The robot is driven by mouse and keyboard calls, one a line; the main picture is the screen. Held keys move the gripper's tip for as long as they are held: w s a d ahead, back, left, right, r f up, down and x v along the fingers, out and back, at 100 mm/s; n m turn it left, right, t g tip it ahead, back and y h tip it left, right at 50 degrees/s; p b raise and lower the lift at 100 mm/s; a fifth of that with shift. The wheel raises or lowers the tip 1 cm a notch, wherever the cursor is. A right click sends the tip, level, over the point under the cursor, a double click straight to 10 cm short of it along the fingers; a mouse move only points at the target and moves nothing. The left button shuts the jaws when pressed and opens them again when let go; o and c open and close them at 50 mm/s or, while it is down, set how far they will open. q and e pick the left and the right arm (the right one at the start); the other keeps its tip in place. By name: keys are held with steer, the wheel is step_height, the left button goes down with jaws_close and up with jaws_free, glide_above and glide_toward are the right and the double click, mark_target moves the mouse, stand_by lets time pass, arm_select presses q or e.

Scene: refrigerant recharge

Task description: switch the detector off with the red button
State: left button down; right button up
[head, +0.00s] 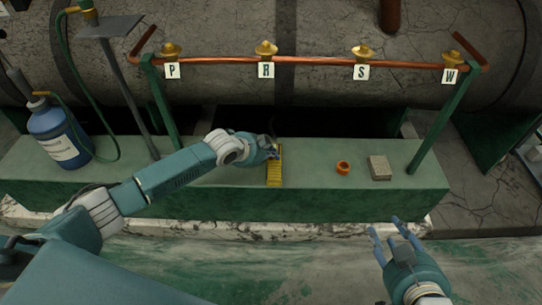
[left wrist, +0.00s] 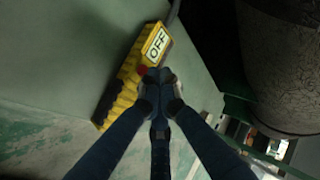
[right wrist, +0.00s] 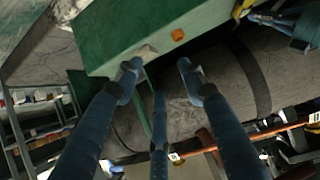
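The yellow detector (head: 274,175) lies on the green bench, below the pipe mark R. In the left wrist view the detector (left wrist: 122,88) has a white display (left wrist: 157,43) reading OFF. Its red button (left wrist: 142,70) shows just below the display, partly hidden by my fingertips. My left gripper (head: 274,153) is at the far end of the detector, with its fingers together and nothing between them. In the left wrist view its tips (left wrist: 160,76) are right beside the button; I cannot tell whether they touch it. My right gripper (head: 386,228) is open and empty in front of the bench.
On the bench (head: 225,200), an orange ring (head: 343,168) and a grey block (head: 380,168) lie to the right of the detector. A blue bottle (head: 58,135) with a green hose stands at left. A copper pipe (head: 315,61) with several brass valves runs above the bench on green posts.

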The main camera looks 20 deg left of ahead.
steer(key=shift+s+d+f, duration=0.1)
steer(key=shift+s+f, duration=0.1)
arm_select(q)
steer(key=shift+r, duration=0.1)
steer(key=shift+r+p, duration=0.25)
steer(key=shift+p, duration=0.1)
steer(key=shift+r+p, duration=0.7)
steer(key=shift+p, duration=0.05)
step_height(320, 180, up, 2)
steer(key=shift+r+p, duration=0.1)
steer(key=shift+p, duration=1.1)
arm_select(e)
steer(key=s+d+f+g+h, duration=0.1)
steer(key=s+d+f+g, duration=0.2)
steer(key=s, duration=0.4)
steer(key=s+d+f+g+h, duration=0.1)
steer(key=s+d+f+g, duration=0.15)
steer(key=s+g, duration=0.35)
arm_select(q)
steer(key=shift+r+p, duration=0.9)
steer(key=shift+p, duration=0.05)
arm_select(e)
step_height(320, 180, down, 6)
steer(key=a+t, duration=0.1)
steer(key=shift+a, duration=0.15)
